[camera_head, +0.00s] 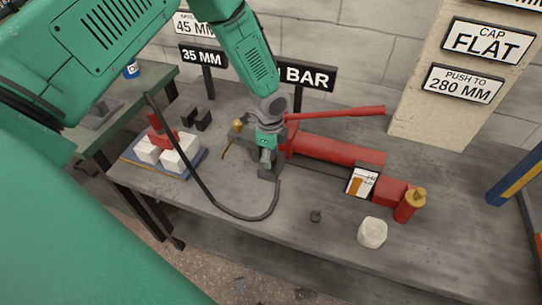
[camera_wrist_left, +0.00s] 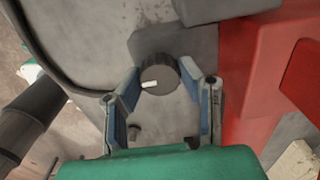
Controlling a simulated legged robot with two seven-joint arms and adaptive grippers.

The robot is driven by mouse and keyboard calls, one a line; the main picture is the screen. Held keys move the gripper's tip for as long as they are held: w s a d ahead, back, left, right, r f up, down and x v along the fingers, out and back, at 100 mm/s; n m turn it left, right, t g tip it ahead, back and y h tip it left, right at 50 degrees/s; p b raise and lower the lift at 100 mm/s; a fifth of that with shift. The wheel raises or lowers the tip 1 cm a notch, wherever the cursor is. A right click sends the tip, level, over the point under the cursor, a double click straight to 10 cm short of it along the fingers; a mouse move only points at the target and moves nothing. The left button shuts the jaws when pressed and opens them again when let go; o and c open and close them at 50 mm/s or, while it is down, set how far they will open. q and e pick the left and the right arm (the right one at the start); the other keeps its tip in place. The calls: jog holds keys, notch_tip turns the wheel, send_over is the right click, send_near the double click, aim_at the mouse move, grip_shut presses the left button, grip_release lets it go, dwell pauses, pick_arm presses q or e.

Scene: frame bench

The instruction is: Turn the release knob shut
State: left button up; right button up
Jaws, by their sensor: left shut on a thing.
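The release knob (camera_wrist_left: 160,74) is a dark round knob with a white mark, in front of a grey block (camera_wrist_left: 160,42) in the left wrist view. The white mark points to the lower left there. My left gripper (camera_wrist_left: 160,82) has one blue-grey finger on each side of the knob and is shut on it. In the head view my left gripper (camera_head: 267,158) reaches down to the near left end of the red hand pump (camera_head: 340,149); the knob is mostly hidden there by the fingers. My right gripper is not in view.
The pump's red lever (camera_head: 345,112) extends right above its body. A black hose (camera_head: 200,175) loops across the bench (camera_head: 215,190) left of the gripper. A tray (camera_head: 150,166) with white blocks stands left.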

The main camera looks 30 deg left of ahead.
pick_arm(q)
jog(key=shift+w+a+r, duration=0.15)
jog(key=shift+w, duration=0.1)
jog(key=o, duration=1.1)
jog(key=shift+s, duration=0.1)
jog(key=shift+r, duration=0.2)
notch_tip(320, 180, up, 11)
jog(key=shift+r, duration=0.15)
